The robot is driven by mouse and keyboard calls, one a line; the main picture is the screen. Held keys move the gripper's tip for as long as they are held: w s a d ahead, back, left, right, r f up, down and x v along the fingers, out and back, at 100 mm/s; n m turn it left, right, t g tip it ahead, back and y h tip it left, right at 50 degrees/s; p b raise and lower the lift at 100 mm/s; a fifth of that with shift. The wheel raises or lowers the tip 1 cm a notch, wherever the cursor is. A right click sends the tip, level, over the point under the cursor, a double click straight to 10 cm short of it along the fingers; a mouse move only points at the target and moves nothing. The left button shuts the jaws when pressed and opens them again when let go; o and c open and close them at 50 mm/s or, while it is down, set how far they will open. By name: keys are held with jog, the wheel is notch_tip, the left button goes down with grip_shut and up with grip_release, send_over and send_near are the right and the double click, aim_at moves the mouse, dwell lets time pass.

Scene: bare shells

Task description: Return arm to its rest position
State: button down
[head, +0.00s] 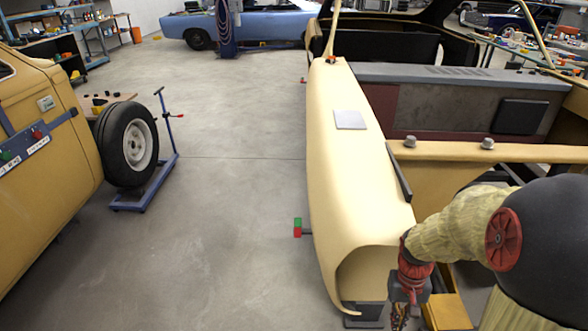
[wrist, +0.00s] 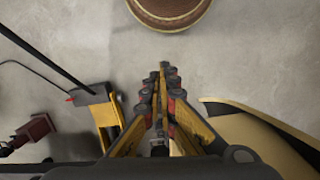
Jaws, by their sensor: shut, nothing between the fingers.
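My gripper (wrist: 164,78) points down the middle of the wrist view, its yellow-and-black fingers shut together with nothing between them. In the head view my arm reaches in from the lower right, and the gripper (head: 401,314) hangs down at the bottom edge, partly cut off. It is beside the front end of the cream car shell (head: 345,190). The fingertips cannot be made out in the head view. In the wrist view a cream curved panel (wrist: 262,138) lies close to the right of the fingers.
A light square pad (head: 350,120) lies on the fender. A wheel (head: 140,145) is at a blue stand (head: 150,190) by a yellow shell (head: 45,170). The wrist view shows a brown round object (wrist: 170,14) and a yellow-and-black stand (wrist: 108,110). The middle floor is clear.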

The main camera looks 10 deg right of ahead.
jog(key=s+a+r+n+t, duration=0.1)
jog(key=a+r+n+t, duration=0.1)
jog(key=a+r, duration=0.6)
jog(key=s+a+r+n+t, duration=0.2)
jog(key=a+r+t, duration=0.3)
jog(key=r, duration=1.1)
jog(key=a, duration=0.3)
jog(key=shift+s+r, duration=0.15)
jog(key=shift+s, duration=0.1)
